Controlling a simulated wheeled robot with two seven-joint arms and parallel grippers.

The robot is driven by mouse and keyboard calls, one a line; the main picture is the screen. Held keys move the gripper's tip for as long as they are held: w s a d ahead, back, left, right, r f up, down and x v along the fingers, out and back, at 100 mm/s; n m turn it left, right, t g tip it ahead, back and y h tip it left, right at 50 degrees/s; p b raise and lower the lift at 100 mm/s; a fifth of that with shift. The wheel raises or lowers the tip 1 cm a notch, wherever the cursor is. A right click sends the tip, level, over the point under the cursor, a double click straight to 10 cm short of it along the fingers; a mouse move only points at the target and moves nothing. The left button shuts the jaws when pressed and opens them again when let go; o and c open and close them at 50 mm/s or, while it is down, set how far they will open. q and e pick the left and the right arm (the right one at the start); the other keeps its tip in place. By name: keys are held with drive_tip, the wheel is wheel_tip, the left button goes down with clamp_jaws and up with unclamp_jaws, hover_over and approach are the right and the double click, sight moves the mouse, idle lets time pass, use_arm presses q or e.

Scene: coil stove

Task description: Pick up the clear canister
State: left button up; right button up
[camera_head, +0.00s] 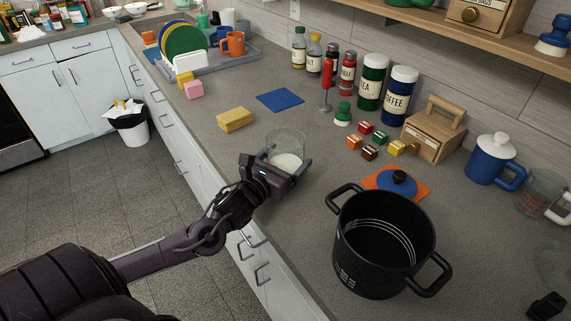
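The clear canister (288,143) stands near the front edge of the grey counter, with pale white contents in its lower part. My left gripper (286,167) is at the canister, coming from the front left, with its fingers spread to either side of the canister's lower half. The fingers look very close to the glass, but I cannot tell whether they press on it. The canister looks upright, and its base is partly hidden by the gripper.
A large black pot (384,240) stands right of the canister. Behind are small coloured cubes (366,127), a wooden box (432,135), and the TEA (372,82) and COFFEE (399,95) canisters. A yellow sponge (235,119) lies to the left. The counter between sponge and canister is clear.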

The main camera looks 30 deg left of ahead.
use_arm(q)
drive_tip(key=shift+r, duration=0.1)
drive_tip(key=c, duration=0.8)
drive_tip(key=shift+c, duration=0.2)
wheel_tip(320, 180, up, 20)
drive_tip(key=shift+p, duration=0.35)
